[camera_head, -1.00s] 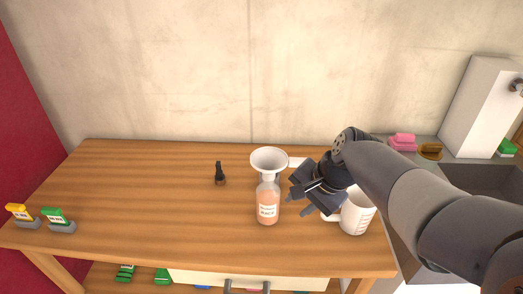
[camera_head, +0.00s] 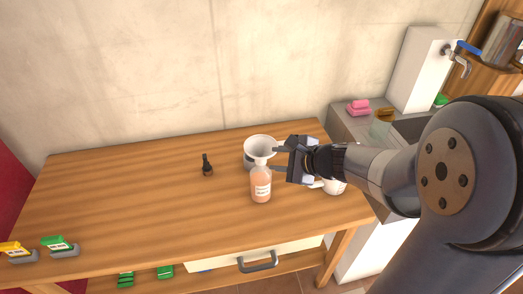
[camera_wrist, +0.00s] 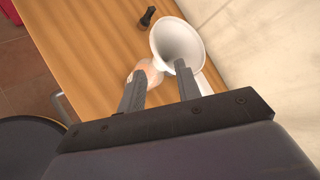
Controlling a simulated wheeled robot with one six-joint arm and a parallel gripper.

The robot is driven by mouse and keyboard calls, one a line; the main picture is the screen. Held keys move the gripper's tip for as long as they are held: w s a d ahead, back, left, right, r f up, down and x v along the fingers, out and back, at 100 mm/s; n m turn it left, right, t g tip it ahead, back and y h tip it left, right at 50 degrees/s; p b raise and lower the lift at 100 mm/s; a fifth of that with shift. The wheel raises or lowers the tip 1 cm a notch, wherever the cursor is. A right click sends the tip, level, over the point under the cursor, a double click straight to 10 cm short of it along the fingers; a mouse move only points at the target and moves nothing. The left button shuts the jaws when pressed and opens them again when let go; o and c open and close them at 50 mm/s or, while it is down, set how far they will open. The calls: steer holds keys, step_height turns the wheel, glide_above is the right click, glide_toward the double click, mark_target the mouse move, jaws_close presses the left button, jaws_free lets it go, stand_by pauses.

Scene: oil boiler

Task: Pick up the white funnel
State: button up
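The white funnel (camera_head: 260,145) has a wide round mouth facing up and is at the back of the table, directly behind a bottle of pinkish liquid (camera_head: 261,186). Its lower part is partly hidden, so I cannot tell what it rests on. My gripper (camera_head: 273,159) is open and empty, its fingers reaching left toward the funnel and the bottle's top. In the wrist view the funnel (camera_wrist: 175,40) lies just beyond the fingertips (camera_wrist: 160,68), with the right finger overlapping its rim. The bottle (camera_wrist: 153,72) shows behind the left finger. I cannot tell if either finger touches anything.
A white measuring jug (camera_head: 335,187) stands right of the bottle, partly behind my arm. A small dark bottle (camera_head: 207,166) stands left of the funnel. The left half of the wooden table (camera_head: 130,190) is mostly clear.

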mark_target(271, 153)
steer(key=shift+a+r+p+x, duration=0.1)
steer(key=shift+a+p+x, duration=0.05)
steer(key=shift+x, duration=1.55)
steer(key=shift+a+r+p+x, duration=0.15)
steer(key=shift+x, duration=1.5)
steer(key=shift+s, duration=0.15)
jaws_close()
